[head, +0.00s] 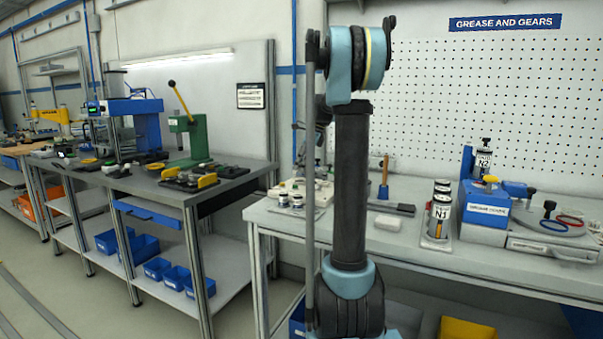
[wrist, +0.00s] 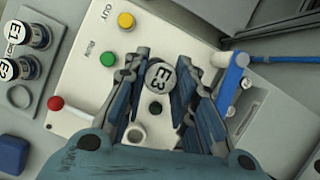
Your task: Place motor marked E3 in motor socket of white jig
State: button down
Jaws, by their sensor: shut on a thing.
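The motor marked E3 (wrist: 160,77) is a short cylinder with a pale labelled top, in the middle of the wrist view. My gripper (wrist: 158,82) is shut on it, one finger on each side. The white jig (wrist: 82,82) lies below, with yellow, green and red knobs on its face. A round ring-like opening (wrist: 135,135) shows in the jig, nearer my wrist than the motor. I cannot tell whether it is the motor socket, nor whether the motor's lower end touches the jig. In the head view my arm hides the gripper.
Two other labelled motors (wrist: 26,36) stand in a grey tray left of the jig, one marked E1. A blue lever or clamp (wrist: 232,72) is at the jig's right side. In the head view, grease cans (head: 438,212) and a blue box (head: 486,205) stand right of my arm.

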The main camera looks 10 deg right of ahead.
jog(key=shift+f, duration=1.15)
jog(key=shift+s+f, duration=0.1)
jog(key=c, duration=1.3)
grip_release()
jog(key=v, duration=1.2)
